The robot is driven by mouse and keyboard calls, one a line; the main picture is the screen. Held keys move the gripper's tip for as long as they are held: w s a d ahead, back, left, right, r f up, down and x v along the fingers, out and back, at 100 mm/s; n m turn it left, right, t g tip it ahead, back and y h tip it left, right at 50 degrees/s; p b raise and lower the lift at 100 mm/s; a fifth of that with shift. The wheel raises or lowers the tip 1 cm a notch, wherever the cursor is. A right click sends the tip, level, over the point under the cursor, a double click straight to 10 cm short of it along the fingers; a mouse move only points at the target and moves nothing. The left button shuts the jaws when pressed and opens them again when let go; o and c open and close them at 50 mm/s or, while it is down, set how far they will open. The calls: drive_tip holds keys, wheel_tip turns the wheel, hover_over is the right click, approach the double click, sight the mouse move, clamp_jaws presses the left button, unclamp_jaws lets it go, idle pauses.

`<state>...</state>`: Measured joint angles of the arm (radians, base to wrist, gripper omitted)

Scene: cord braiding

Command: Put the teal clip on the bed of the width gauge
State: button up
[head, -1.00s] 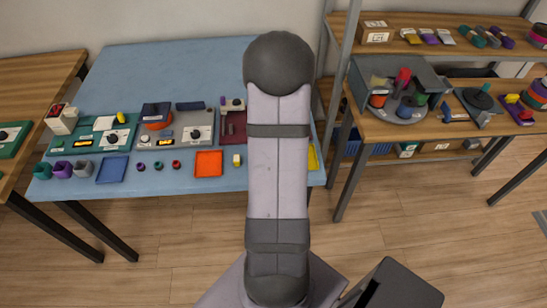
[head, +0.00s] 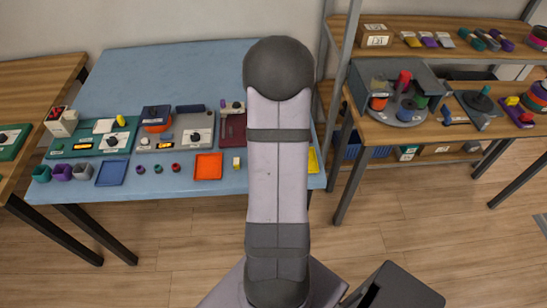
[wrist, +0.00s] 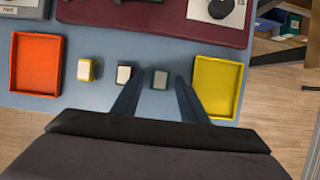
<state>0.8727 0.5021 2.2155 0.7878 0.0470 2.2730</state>
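In the wrist view my gripper (wrist: 157,92) is open, its two fingers pointing at the blue table. A small clip with a grey-green top (wrist: 160,79) stands between the fingertips, apart from both as far as I can see; it looks like the teal clip. My arm hides the gripper and this clip in the head view. A maroon base (wrist: 150,22) with a pale dial plate lies just beyond the clips, and it also shows in the head view (head: 232,130). I cannot tell whether it is the width gauge.
A dark clip with a pale top (wrist: 124,75) stands close by the left finger, and a yellow clip (wrist: 85,70) further left. An orange tray (wrist: 36,64) is at the left, a yellow tray (wrist: 218,87) just right of the right finger. The table's front edge is near.

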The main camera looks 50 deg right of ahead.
drive_tip(key=p+v, duration=0.4)
drive_tip(key=v, duration=0.3)
drive_tip(key=shift+s, duration=0.2)
drive_tip(key=shift+r, duration=0.1)
